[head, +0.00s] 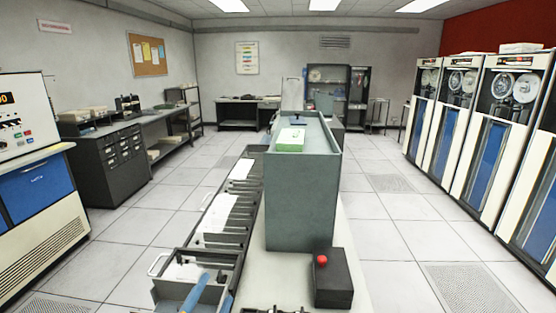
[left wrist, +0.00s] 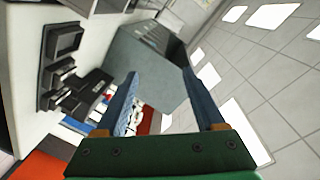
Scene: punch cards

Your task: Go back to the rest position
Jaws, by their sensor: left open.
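My left gripper (head: 214,287) shows at the bottom of the head view as blue fingers over the near end of a dark card tray (head: 165,291). In the left wrist view my left gripper (left wrist: 160,73) has its two blue fingers spread apart, with nothing held between them. Its green body fills the bottom of that view. I do not see my right gripper in either view. A green and white block (head: 290,139) lies on top of the tall grey box (head: 302,195), away from my left gripper.
A black box with a red button (head: 321,259) stands on the white table right of the trays. A row of trays with pale cards (head: 222,212) runs along the left. Tape cabinets (head: 487,140) line the right wall. A console (head: 35,185) stands left, with open floor between.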

